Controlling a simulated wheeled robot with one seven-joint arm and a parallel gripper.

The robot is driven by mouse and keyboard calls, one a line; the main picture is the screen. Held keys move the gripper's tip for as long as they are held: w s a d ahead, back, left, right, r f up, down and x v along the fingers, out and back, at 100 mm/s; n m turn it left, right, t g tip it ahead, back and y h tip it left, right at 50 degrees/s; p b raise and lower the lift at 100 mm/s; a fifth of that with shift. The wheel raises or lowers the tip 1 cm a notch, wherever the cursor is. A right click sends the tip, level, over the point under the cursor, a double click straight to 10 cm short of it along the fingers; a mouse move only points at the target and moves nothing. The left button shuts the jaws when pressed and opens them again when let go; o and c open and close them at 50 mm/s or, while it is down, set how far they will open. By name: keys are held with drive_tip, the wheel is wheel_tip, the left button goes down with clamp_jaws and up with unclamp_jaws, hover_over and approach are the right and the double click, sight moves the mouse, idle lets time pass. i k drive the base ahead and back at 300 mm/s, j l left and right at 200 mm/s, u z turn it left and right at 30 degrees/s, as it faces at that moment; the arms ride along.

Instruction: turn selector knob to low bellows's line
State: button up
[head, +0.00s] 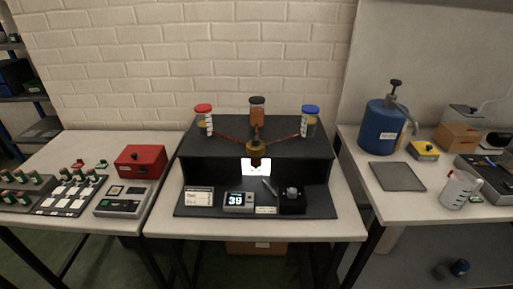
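A dark rig (256,172) stands on the middle table. On it are a red-capped jar (204,122) at left, a dark-capped brown jar (257,110) at the back and a blue-capped jar (310,122) at right. Copper-coloured lines (229,138) run from them to a brass round piece (254,148) in the middle, which may be the selector knob. A small grey knob (292,191) sits on a black box at front right. Which way either points is too small to tell. No bellows can be made out. My gripper is not in view.
A display box (239,201) reading 39 and a white label card (199,196) lie on the rig's front. The left table holds a red box (140,161) and a grey device (123,200). Gaps separate the tables.

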sight(255, 142)
drive_tip(key=i+j, duration=0.25)
drive_tip(key=j, duration=0.15)
drive_tip(key=i+j, duration=0.55)
drive_tip(key=j, duration=0.2)
drive_tip(key=l+z, duration=0.05)
